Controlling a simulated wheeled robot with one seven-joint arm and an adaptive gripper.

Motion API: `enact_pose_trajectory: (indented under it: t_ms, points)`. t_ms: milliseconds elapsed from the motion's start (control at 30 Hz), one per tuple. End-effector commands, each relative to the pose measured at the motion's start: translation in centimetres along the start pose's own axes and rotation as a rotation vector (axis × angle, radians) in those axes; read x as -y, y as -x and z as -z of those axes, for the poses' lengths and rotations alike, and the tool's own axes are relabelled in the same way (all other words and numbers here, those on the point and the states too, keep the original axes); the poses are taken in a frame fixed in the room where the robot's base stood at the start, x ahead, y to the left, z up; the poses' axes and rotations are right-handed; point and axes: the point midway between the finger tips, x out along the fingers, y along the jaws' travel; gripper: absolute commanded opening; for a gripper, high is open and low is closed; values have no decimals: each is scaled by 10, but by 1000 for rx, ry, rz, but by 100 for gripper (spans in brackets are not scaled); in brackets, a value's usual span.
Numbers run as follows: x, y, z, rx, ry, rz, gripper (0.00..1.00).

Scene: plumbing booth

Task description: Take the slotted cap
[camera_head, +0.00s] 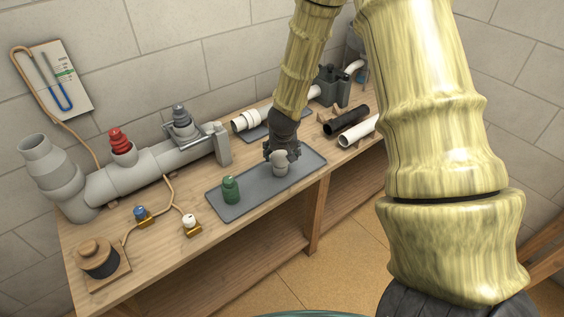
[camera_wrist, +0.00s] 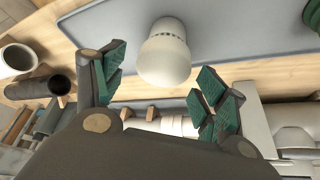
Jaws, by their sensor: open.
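A beige cap (camera_head: 280,163) stands on the grey mat (camera_head: 250,190), directly below my gripper (camera_head: 283,150). In the wrist view the beige cap (camera_wrist: 164,55) is a rounded piece with a row of small slots near its far end. My gripper (camera_wrist: 160,88) is open there, with one green-padded finger on each side of the cap. The cap lies slightly beyond the fingertips, and I see no contact. A green ribbed cap (camera_head: 230,189) stands on the mat's left part; its edge shows in the wrist view (camera_wrist: 313,14).
A large grey pipe (camera_head: 150,170) with a red plug (camera_head: 120,142) and a clamp runs along the left. Black pipe (camera_head: 345,120) and white pipe (camera_head: 358,130) lie to the right. Small valves (camera_head: 190,222) and a spool (camera_head: 97,257) stand at front left.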

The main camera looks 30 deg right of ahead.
Motion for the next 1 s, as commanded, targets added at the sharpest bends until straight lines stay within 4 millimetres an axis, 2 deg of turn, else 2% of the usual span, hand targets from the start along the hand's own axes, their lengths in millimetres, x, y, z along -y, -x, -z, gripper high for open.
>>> enact_pose_trajectory:
  t_ms: [100, 467, 800, 1000]
  points:
    - [0, -13, 0, 2, 0, 0, 72]
    - [-2, -29, -1, 1, -4, -2, 72]
    - [0, -62, -2, 0, -4, -2, 72]
    - [0, -73, -2, 0, -4, -2, 72]
